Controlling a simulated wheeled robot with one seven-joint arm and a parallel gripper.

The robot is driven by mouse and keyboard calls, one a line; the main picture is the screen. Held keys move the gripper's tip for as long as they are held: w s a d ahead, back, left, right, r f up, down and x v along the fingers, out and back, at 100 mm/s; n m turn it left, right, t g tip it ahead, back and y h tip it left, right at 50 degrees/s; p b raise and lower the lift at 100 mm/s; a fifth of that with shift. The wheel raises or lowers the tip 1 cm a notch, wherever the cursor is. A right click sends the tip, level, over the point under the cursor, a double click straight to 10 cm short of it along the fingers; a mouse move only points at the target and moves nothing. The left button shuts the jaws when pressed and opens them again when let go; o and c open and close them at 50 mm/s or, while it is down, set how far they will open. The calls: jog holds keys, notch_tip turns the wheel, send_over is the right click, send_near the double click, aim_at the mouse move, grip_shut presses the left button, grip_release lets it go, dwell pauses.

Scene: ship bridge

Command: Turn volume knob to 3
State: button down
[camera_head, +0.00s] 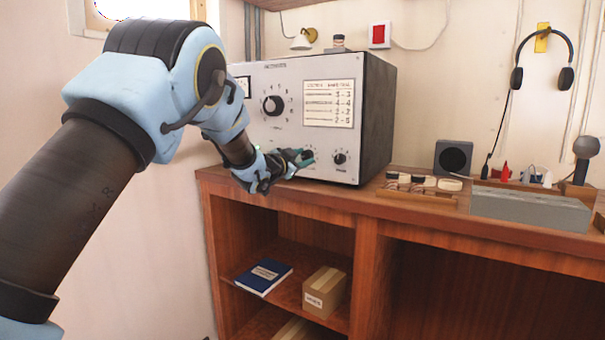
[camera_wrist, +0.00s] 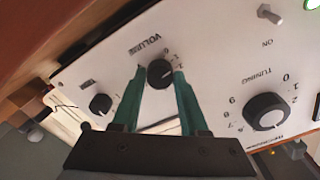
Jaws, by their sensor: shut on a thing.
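The volume knob (camera_wrist: 159,73) is a small black round knob on a pale panel, with the word VOLUME printed beside it in the wrist view. My gripper (camera_wrist: 158,75) has its teal fingers on both sides of this knob and is shut on it. A small light mark shows on the knob's face, but I cannot tell which number it points to. In the head view my gripper (camera_head: 303,158) is at the lower front of the grey radio box (camera_head: 377,110), and its fingers hide the volume knob there.
The larger tuning knob (camera_wrist: 266,111) and another small knob (camera_wrist: 100,103) flank the volume knob. A toggle switch (camera_wrist: 270,14) stands out near ON. The box stands on a wooden counter (camera_head: 400,205). A dark speaker (camera_head: 453,158) and a grey case (camera_head: 530,208) lie to its right.

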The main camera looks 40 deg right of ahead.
jog(key=m+b, duration=0.4)
jog(key=b, duration=0.1)
jog(key=m+b, duration=0.2)
jog(key=b, duration=0.1)
jog(key=shift+f+m, duration=0.3)
jog(key=m+b, duration=0.4)
jog(key=shift+r, duration=0.2)
jog(key=shift+r+b, duration=0.1)
jog(key=shift+b, duration=0.2)
jog(key=shift+c, duration=2.2)
grip_release()
jog(key=b+v, duration=0.1)
jog(key=v, duration=1)
